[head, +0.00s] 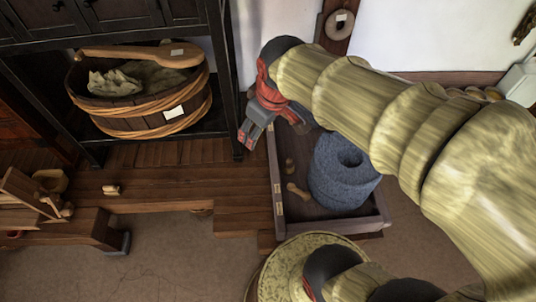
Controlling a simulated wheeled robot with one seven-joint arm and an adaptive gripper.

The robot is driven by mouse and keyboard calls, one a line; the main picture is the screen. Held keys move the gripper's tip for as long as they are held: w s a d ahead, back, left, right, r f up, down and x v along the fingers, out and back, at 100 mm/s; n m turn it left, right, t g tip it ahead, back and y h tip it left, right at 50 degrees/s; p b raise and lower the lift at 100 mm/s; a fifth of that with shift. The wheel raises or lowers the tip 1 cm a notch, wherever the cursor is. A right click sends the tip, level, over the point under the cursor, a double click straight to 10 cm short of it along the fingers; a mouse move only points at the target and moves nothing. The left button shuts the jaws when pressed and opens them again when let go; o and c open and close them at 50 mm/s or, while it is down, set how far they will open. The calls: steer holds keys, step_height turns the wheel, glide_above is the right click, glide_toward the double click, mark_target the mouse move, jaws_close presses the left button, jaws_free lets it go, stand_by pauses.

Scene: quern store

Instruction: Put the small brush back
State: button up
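My gripper (254,130), with red and grey fingers, hangs beside the dark shelf post and above the left back corner of a wooden tray. I cannot tell whether its fingers are open or shut, and no held thing shows. A small pale wooden piece (111,190) lies alone on the brown boards at the left; it may be the small brush, but it is too small to be sure. In the tray (277,188), a small wooden peg-like piece (298,191) and another small piece (289,165) lie beside a blue-grey round stone (343,178) with a hole.
A dark shelf (228,75) holds a wooden tub (140,115) with cloth and a paddle (140,54). A low wooden bench (70,231) stands at left. A round pale-topped thing (287,262) is in front of the tray. Floor at lower left is clear.

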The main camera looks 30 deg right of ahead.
steer(key=s+a+r+m+t, duration=0.1)
steer(key=s+a+r+m, duration=0.1)
steer(key=s, duration=0.8)
steer(key=shift+a+m, duration=0.75)
steer(key=shift+m, duration=0.35)
steer(key=shift+r, duration=0.1)
steer(key=shift+w+r, duration=0.1)
steer(key=shift+r, duration=0.05)
